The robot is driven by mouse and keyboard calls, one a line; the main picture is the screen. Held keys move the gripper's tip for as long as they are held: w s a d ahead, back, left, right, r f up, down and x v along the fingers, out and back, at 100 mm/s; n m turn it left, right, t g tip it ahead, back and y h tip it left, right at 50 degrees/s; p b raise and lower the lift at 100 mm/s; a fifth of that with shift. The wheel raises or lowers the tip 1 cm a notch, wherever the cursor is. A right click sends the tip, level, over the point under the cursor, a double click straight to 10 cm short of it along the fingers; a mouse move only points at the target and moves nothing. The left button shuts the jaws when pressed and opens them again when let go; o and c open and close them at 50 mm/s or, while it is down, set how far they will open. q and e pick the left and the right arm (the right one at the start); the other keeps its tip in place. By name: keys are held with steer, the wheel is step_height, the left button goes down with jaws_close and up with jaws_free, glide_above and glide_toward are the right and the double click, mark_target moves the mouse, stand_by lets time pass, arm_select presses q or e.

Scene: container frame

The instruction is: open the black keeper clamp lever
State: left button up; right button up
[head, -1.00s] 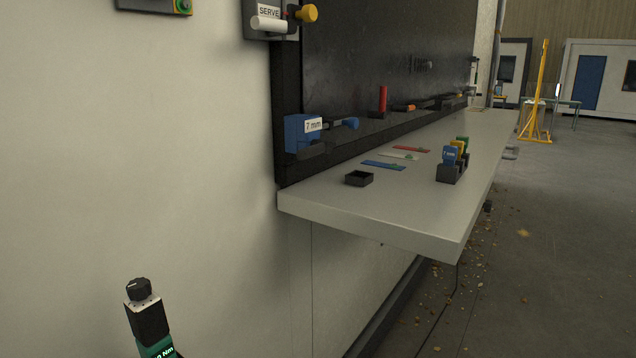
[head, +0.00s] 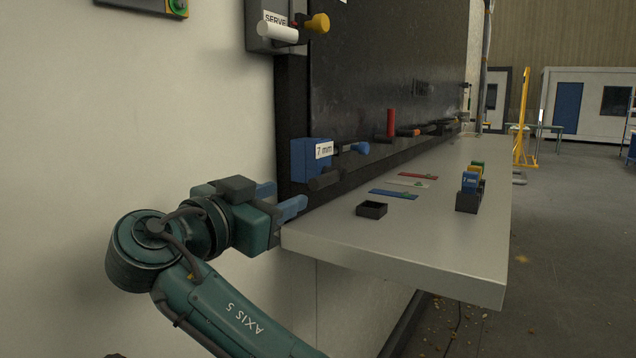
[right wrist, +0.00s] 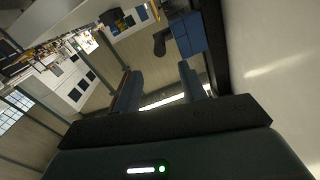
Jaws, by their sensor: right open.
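The black keeper clamp lever (head: 325,180) is a short dark bar below the blue block (head: 308,158) labelled "7 mm", at the near end of the dark panel. In the right wrist view the black lever (right wrist: 159,43) sticks out beside the blue block (right wrist: 188,36), beyond the fingertips. My right gripper (head: 284,198) is open and empty, its two blue fingers pointing right toward the lever, a little short of it. Its fingers (right wrist: 158,78) show apart in the right wrist view, with nothing between them. My left gripper is not in view.
A grey shelf (head: 400,262) runs right, its near corner close to my right gripper. It carries a small black tray (head: 371,210), coloured strips and a black holder (head: 468,201). A white cylinder (head: 278,32) and yellow knob (head: 318,23) sit above. Plain wall lies left.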

mark_target(309, 186)
steer(key=p+x, duration=0.1)
steer(key=x, duration=1)
steer(key=shift+c, duration=0.3)
jaws_close()
